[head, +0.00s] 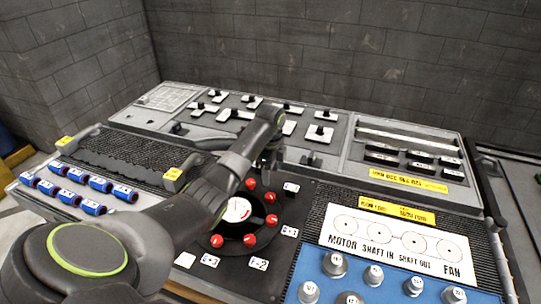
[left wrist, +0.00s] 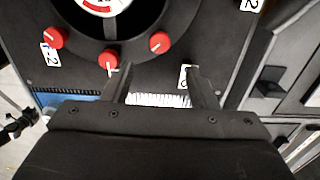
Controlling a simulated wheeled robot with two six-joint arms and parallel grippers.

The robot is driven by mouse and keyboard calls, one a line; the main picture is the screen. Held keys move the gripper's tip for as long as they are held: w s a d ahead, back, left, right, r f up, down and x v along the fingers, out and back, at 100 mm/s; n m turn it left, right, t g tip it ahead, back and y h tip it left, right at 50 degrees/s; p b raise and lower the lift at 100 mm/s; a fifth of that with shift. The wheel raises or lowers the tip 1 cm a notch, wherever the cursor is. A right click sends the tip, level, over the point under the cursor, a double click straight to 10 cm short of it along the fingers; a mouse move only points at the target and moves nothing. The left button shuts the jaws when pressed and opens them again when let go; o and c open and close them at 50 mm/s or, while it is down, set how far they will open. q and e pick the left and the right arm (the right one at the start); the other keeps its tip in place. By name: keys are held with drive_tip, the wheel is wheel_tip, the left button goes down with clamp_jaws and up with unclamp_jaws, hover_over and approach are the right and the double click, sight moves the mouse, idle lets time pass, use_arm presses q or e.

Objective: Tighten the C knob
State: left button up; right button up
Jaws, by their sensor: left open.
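The black round panel (head: 275,256) carries a dial (head: 237,209) with a white and red face. Several red knobs with white pointer lines ring it, such as a lower one (head: 217,241) and an upper one (head: 251,184). I cannot read which knob is C. My left gripper (head: 268,163) is at the far side of the ring, beyond the upper knobs. In the left wrist view its jaws (left wrist: 160,82) are apart and empty. One red knob (left wrist: 108,56) is just beyond the left fingertip, and a white label (left wrist: 186,76) is by the right fingertip. My right gripper is out of view.
White labels, such as one (head: 258,264), stand around the ring. Blue cylinders (head: 74,174) lie at the left. A blue plate with silver knobs (head: 335,264) and a motor shaft sign (head: 393,239) are at the right. A switch panel (head: 243,114) stands behind.

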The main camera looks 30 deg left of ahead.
use_arm(q)
wheel_tip(320, 180, up, 7)
idle(0.3)
idle(0.5)
